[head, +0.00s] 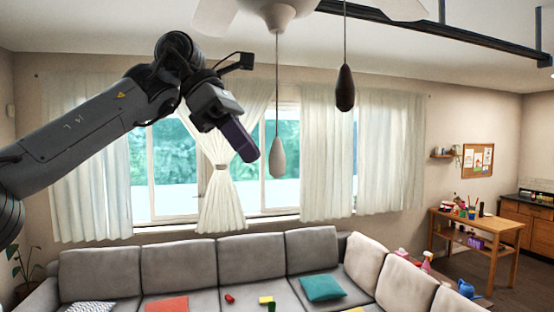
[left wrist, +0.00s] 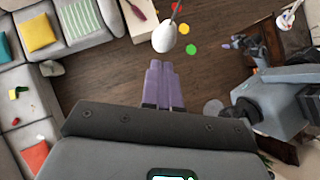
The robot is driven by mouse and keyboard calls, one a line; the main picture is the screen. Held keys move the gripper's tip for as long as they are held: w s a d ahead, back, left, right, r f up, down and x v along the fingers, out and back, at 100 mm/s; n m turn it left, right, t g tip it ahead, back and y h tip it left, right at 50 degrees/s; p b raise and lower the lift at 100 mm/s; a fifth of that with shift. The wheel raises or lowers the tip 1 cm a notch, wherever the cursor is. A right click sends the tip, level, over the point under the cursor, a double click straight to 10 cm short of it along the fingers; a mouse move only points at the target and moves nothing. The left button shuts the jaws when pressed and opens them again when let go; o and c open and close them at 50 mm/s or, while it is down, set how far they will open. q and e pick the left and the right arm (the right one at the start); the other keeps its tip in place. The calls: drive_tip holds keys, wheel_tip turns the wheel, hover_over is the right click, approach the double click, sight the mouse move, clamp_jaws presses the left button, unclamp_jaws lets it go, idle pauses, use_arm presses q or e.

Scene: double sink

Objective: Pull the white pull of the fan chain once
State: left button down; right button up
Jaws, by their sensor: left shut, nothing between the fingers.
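The white pull (head: 278,158) hangs upright on the thin fan chain (head: 277,85) in the head view. My left gripper (head: 247,153), with purple fingers, is shut and empty, just left of the white pull in the picture, with a gap between them. In the left wrist view the white pull (left wrist: 164,37) shows just beyond the shut fingertips (left wrist: 160,65), not between them. The fan (head: 277,12) is cut off at the top. Purple and dark parts at the right of the left wrist view may be my right gripper (left wrist: 236,42); its state is unclear.
A dark pull (head: 345,90) hangs on another chain right of the white one. A dark ceiling rail (head: 450,32) runs overhead. A grey sofa (head: 210,262) stands below, before curtained windows. A wooden table (head: 480,220) with supplies is at the right.

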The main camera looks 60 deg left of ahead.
use_arm(q)
drive_tip(key=shift+s+a+r, duration=0.15)
drive_tip(key=shift+s+a, duration=0.05)
drive_tip(key=shift+s, duration=0.05)
drive_tip(key=shift+r, duration=0.1)
drive_tip(key=p+v, duration=0.4)
drive_tip(key=v, duration=0.6)
drive_tip(key=shift+s+a+r, duration=0.2)
drive_tip(key=shift+a, duration=0.05)
